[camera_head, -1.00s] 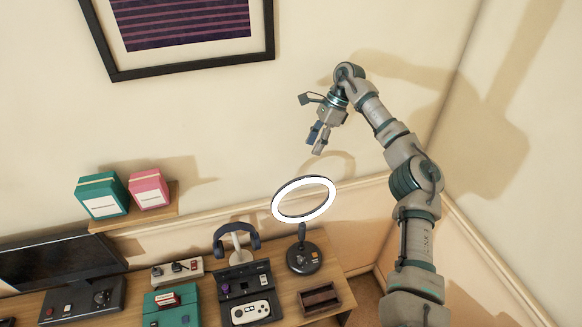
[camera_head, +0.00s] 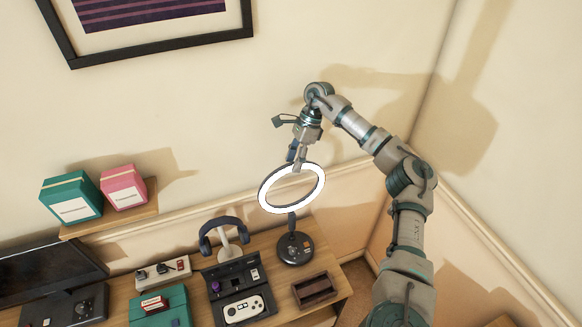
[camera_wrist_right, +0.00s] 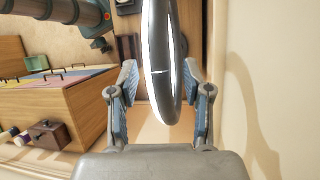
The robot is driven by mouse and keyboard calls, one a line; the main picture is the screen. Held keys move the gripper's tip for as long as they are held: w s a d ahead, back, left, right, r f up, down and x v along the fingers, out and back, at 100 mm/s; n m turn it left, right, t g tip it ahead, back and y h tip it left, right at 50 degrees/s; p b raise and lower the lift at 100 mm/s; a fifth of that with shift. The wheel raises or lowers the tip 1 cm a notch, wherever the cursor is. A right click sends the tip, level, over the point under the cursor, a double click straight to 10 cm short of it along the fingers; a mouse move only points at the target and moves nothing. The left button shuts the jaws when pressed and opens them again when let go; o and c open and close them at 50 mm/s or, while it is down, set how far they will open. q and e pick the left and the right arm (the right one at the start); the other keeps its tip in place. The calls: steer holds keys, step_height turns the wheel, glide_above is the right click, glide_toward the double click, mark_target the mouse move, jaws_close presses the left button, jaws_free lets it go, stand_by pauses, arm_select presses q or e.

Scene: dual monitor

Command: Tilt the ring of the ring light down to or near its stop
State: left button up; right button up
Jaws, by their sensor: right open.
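The ring light has a white glowing ring (camera_head: 319,190) on a short stem above a round dark base (camera_head: 295,248) on the desk. The ring is tilted, with its lit face toward the head camera. My right gripper (camera_head: 296,160) is at the ring's upper edge, pointing down. In the right wrist view, the ring (camera_wrist_right: 148,65) shows nearly edge-on between the two open fingers of the gripper (camera_wrist_right: 163,100), with gaps on both sides. In the head view, a finger overlaps the ring's top; contact cannot be told. My left gripper is not in view.
A headphone stand with headphones (camera_head: 222,234) is left of the light. A brown tray (camera_head: 315,290) lies in front of the base. A handheld-console case (camera_head: 238,290) is nearby. The wall is close behind; a shelf holds two boxes (camera_head: 72,198).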

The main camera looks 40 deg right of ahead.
steer(key=shift+s+a+f, duration=0.15)
steer(key=shift+f, duration=0.75)
steer(key=shift+w+a+f, duration=0.25)
steer(key=shift+a, duration=0.45)
steer(key=shift+s+r, duration=0.15)
jaws_close()
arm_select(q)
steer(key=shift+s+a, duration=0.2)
arm_select(e)
steer(key=shift+d, duration=0.15)
